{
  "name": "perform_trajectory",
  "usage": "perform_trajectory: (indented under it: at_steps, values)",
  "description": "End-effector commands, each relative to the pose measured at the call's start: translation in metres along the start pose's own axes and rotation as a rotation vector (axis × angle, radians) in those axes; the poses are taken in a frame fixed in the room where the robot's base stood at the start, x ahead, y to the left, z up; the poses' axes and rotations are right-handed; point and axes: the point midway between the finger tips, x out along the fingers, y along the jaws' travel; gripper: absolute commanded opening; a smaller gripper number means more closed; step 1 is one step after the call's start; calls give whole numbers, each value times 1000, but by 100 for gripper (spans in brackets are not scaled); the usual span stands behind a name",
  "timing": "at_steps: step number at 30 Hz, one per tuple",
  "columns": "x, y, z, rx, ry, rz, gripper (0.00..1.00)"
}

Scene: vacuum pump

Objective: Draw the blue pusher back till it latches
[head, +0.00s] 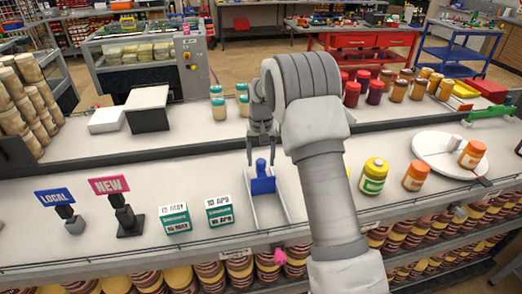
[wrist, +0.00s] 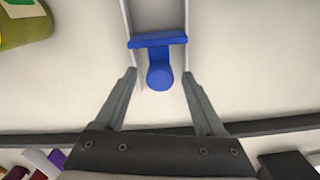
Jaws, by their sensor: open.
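The blue pusher (head: 262,181) stands in a narrow pale track (head: 278,207) on the white shelf, a flat plate with a rounded knob. In the wrist view the pusher's plate (wrist: 158,40) spans the track and its round knob (wrist: 159,75) points towards my gripper. My gripper (head: 262,150) is open just behind and above the pusher. In the wrist view the fingertips of my gripper (wrist: 160,75) stand on either side of the knob, with a gap on both sides. Their height relative to the knob is hard to tell. The latch is not discernible.
Small date boxes (head: 219,210) and sign stands (head: 125,215) stand left of the track. A yellow-lidded jar (head: 373,176) and a turntable (head: 440,155) are to the right. A dark rail (head: 200,152) runs behind the track, with jars beyond it.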

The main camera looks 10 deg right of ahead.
Motion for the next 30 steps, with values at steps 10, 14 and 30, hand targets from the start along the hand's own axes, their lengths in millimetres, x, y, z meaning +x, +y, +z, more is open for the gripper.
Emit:
perform_trajectory:
  at_steps: [10, 14, 30]
  values:
    - [-60, 0, -1, 0, 8, -1, 72]
    - [-92, 0, -1, 0, 6, -1, 72]
    - [-173, 0, 0, 0, 3, 0, 72]
